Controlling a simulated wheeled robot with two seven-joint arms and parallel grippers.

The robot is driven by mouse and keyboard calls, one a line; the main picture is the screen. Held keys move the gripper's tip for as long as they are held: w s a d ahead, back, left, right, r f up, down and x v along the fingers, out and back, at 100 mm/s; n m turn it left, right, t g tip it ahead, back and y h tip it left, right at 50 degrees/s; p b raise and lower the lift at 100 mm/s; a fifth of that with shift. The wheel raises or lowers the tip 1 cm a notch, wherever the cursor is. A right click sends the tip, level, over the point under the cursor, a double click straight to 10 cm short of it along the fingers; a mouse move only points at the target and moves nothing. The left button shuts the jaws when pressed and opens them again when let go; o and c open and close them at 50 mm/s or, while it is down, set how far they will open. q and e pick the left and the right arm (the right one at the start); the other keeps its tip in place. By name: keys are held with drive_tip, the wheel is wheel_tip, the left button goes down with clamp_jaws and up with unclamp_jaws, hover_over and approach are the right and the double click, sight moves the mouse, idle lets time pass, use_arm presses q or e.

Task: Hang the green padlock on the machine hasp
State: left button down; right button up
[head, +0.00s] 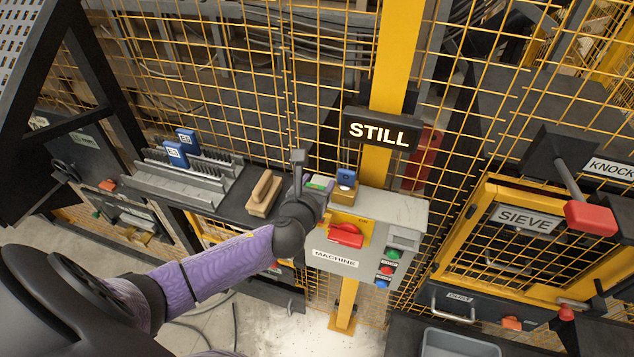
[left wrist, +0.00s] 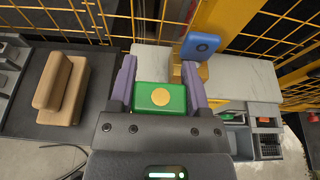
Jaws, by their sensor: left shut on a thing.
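My left gripper (head: 322,192) is at the upper left corner of the grey MACHINE box (head: 400,208). It is shut on the green padlock (left wrist: 175,98), a green block with a round gold spot, held between the purple fingers in the left wrist view. Only a sliver of its green shows in the head view. A blue tag-like piece (head: 346,178) stands upright on a brass-coloured block (head: 343,197) at the box's top, just right of the gripper. I cannot clearly make out the hasp. The padlock's shackle is not visible. My right gripper is not in view.
A red switch handle (head: 346,236) on a yellow plate and several buttons are on the box front. A wooden brush-like block (head: 264,192) lies on the dark shelf at left. A yellow post (head: 396,70) with a STILL sign (head: 381,130) and mesh fence stand behind.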

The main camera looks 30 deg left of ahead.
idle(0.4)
use_arm(q)
drive_tip(key=shift+f+b, duration=2)
drive_tip(key=shift+f, duration=0.6)
unclamp_jaws()
drive_tip(key=p+v, duration=0.1)
drive_tip(key=v, duration=0.9)
